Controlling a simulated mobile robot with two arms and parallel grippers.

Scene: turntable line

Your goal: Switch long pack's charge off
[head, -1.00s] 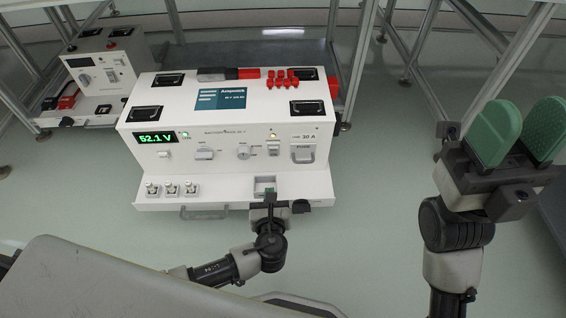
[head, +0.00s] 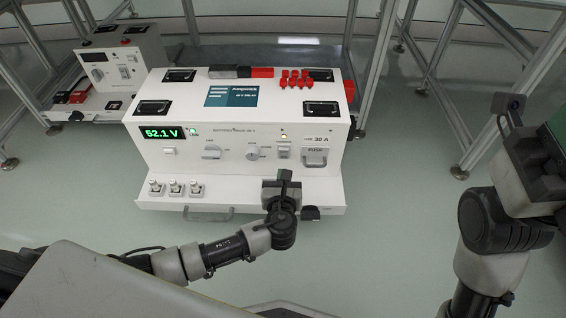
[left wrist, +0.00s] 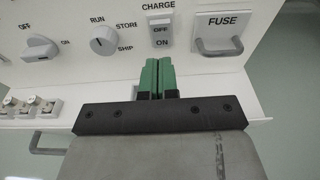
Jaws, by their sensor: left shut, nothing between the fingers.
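The long white pack (head: 235,128) stands ahead, its front panel facing me, with a green 52.1 V display (head: 164,132). Which half is pressed in I cannot tell. My left gripper (head: 285,172) is shut and empty; in the left wrist view its green fingertips (left wrist: 157,62) are just below the switch, and contact is unclear. My right gripper (head: 556,125) is mostly cut off at the right edge.
A FUSE handle (left wrist: 218,45) is right of the switch and a RUN/STORE/SHIP knob (left wrist: 104,41) left of it. A ledge with several small terminals (head: 175,188) juts out below. A smaller white unit (head: 122,65) stands behind left. Metal frame legs (head: 385,60) stand behind.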

